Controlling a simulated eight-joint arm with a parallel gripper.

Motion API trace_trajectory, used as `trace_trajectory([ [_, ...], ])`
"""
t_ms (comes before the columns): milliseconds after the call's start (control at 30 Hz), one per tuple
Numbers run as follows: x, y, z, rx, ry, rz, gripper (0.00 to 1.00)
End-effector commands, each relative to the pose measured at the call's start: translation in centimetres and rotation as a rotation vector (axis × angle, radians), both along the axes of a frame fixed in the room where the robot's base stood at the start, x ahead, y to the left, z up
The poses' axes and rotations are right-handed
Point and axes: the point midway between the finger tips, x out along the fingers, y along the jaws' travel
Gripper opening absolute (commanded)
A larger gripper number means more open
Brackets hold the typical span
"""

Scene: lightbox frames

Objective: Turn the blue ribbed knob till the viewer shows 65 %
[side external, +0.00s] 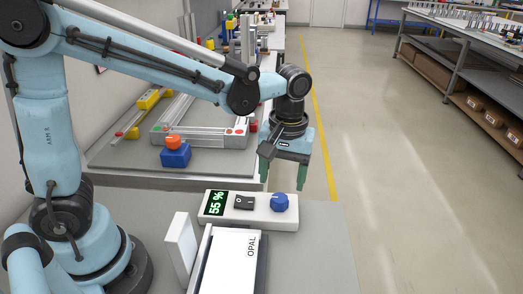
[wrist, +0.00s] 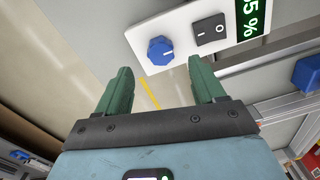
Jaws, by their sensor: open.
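The blue ribbed knob (side external: 279,202) sits at the right end of a white control panel (side external: 249,222). The green viewer display (side external: 216,204) at the panel's left end reads 55 %. A dark rocker switch (side external: 243,202) lies between them. My gripper (side external: 285,178) is open and empty, with green fingers pointing down, above the panel and apart from the knob. In the wrist view the knob (wrist: 160,50) shows ahead of the two open fingers (wrist: 160,78), nearer the left one. There the display (wrist: 252,18) is cut off by the frame edge.
A white-topped box marked OPAL (side external: 228,262) and an upright white plate (side external: 181,248) stand in front of the panel on the grey table (side external: 315,265). A blue block with an orange top (side external: 175,153) sits on the bench behind. The table is clear right of the panel.

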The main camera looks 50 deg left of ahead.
Motion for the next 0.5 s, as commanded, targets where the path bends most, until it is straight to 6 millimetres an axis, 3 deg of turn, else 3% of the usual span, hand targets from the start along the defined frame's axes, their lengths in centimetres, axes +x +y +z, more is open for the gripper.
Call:
trace_trajectory([
  [200,0.0,0.1,-3.4,0.0,0.0,0.0,0.69],
  [500,-0.1,0.2,-6.0,0.0,-0.001,0.0,0.69],
])
